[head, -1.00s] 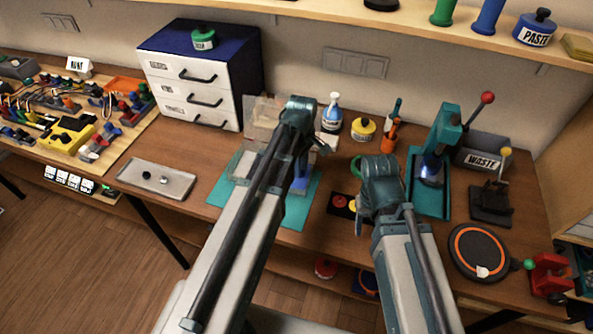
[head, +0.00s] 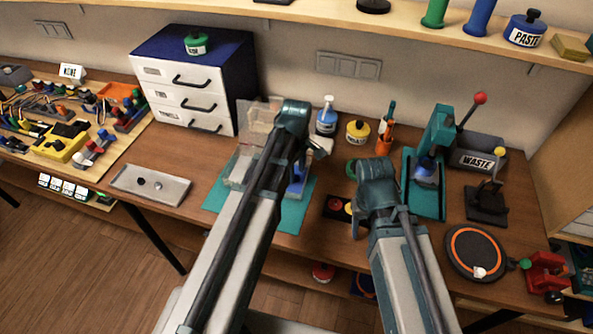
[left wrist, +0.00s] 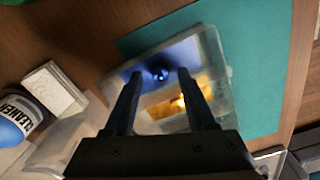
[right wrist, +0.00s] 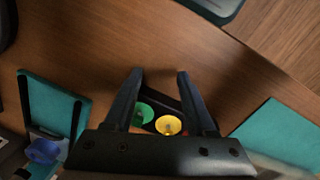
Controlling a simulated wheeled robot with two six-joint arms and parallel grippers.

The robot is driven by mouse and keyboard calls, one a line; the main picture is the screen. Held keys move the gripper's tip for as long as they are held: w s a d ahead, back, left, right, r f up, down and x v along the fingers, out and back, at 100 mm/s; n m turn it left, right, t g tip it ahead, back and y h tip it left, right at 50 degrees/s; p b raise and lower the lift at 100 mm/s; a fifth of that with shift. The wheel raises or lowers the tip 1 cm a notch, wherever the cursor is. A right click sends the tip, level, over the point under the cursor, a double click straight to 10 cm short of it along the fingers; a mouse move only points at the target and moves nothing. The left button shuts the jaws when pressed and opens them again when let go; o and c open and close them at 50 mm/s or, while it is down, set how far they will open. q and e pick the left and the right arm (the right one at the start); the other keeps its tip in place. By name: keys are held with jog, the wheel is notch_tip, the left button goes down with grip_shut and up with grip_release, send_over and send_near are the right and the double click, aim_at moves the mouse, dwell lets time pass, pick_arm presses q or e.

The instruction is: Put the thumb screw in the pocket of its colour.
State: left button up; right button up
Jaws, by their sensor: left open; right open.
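A clear box (left wrist: 217,75) on a teal mat (left wrist: 253,60) has a blue section and a yellow section in the left wrist view. A small shiny blue knob (left wrist: 160,74), perhaps the thumb screw, shows in the blue section. My left gripper (left wrist: 156,76) is open, its fingers on either side of the knob in the picture; contact cannot be told. My right gripper (right wrist: 160,73) is open and empty above the wooden bench. Past its fingers a dark tray holds a green round (right wrist: 144,112) and a yellow round (right wrist: 168,125). The head view hides both pairs of fingertips.
A cleaner bottle (left wrist: 18,119) stands beside the box. The head view shows a metal tray (head: 178,193), a drawer cabinet (head: 190,90), a teal press (head: 430,165), a waste bin (head: 478,154) and a round turntable (head: 476,252). Bench between metal tray and teal mat is clear.

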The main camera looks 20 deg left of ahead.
aim_at(296, 174)
pick_arm(q)
notch_tip(296, 174, up, 12)
jog(key=p, duration=1.2)
jog(key=s+d+m+y, duration=0.1)
jog(key=s+d+m, duration=0.9)
jog(key=s+m, duration=0.4)
jog(key=m, duration=0.3)
jog(key=shift+s+d+r+m, duration=0.15)
jog(key=shift+s+d+m, duration=0.1)
jog(key=shift+m, duration=0.05)
notch_tip(296, 174, down, 3)
jog(key=b, duration=0.3)
